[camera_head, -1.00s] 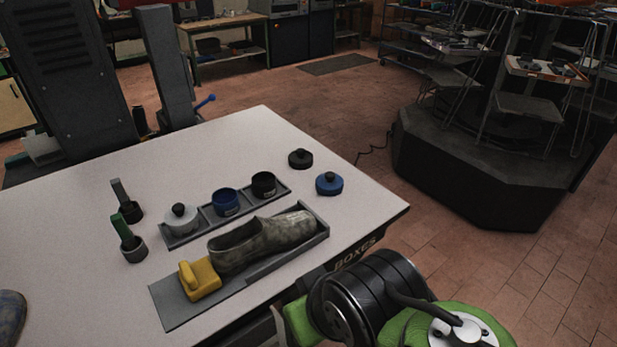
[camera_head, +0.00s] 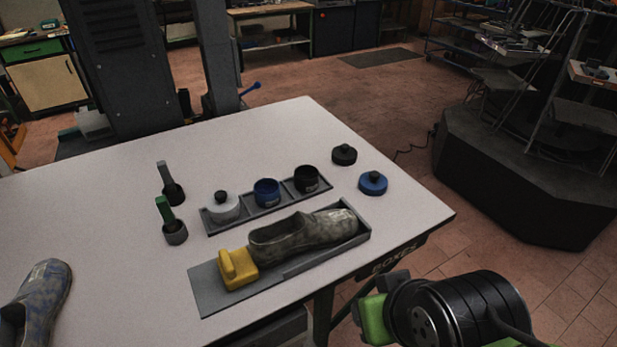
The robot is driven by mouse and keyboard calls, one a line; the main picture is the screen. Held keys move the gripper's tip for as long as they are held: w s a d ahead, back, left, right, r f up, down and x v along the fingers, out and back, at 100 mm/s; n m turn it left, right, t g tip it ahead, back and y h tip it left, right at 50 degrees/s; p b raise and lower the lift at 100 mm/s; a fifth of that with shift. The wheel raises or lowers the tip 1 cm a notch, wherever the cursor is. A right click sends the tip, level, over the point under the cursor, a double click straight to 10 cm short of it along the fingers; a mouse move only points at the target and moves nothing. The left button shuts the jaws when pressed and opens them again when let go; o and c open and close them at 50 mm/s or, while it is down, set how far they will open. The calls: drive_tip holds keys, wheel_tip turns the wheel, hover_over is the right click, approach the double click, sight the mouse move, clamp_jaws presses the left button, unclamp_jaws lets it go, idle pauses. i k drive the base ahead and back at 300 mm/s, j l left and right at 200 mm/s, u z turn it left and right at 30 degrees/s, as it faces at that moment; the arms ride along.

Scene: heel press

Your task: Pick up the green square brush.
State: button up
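The green square brush (camera_head: 165,209) stands at the left of the white table, its green handle upright and leaning slightly left. Its lower end is in a small dark round holder (camera_head: 176,235), so the bristles are hidden. A similar brush with a grey handle (camera_head: 163,174) stands just behind it in its own holder. Part of my arm, black and green, shows at the lower right, beyond the table's front edge and well away from the brush. I cannot make out my gripper's fingertips.
A grey tray (camera_head: 212,299) holds a mottled shoe and a yellow block (camera_head: 238,270). Behind it, a rack holds white, blue (camera_head: 267,193) and black pots. Two round lids (camera_head: 373,183) lie at right. Another shoe (camera_head: 41,300) is at lower left. The table's back left is clear.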

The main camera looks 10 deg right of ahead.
sight(171, 222)
drive_tip(key=j+u, duration=0.75)
drive_tip(key=i+j+u, duration=0.1)
drive_tip(key=j+u, duration=0.3)
drive_tip(key=i+j+u, duration=0.15)
drive_tip(key=j+u, duration=0.25)
drive_tip(key=l, duration=0.1)
